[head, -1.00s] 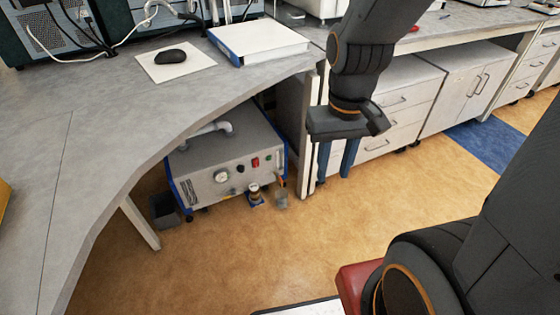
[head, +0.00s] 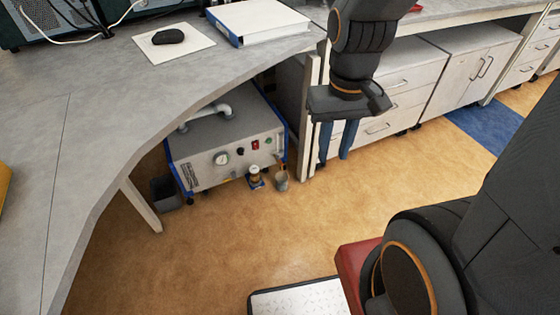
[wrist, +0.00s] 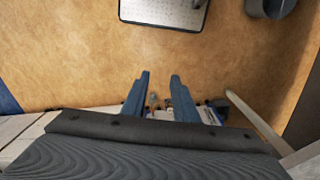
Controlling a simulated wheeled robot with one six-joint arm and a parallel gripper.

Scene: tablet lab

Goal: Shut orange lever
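The orange lever (head: 280,160) is small and sits at the right end of the front of a grey machine with blue edges (head: 205,172), under the curved bench. A small grey cup (head: 281,181) stands just below the lever. The lever's exact angle is too small to tell. My gripper (head: 334,158) hangs to the right of the machine, apart from the lever, with blue fingers pointing down. In the wrist view my gripper (wrist: 160,76) has its fingers spread with nothing held between them. Parts of the machine show small between and beyond the fingers there.
A bench panel (head: 308,125) stands between the machine and the white drawers (head: 405,95). The grey benchtop (head: 110,110) overhangs the machine. A dark bin (head: 165,193) is left of it.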

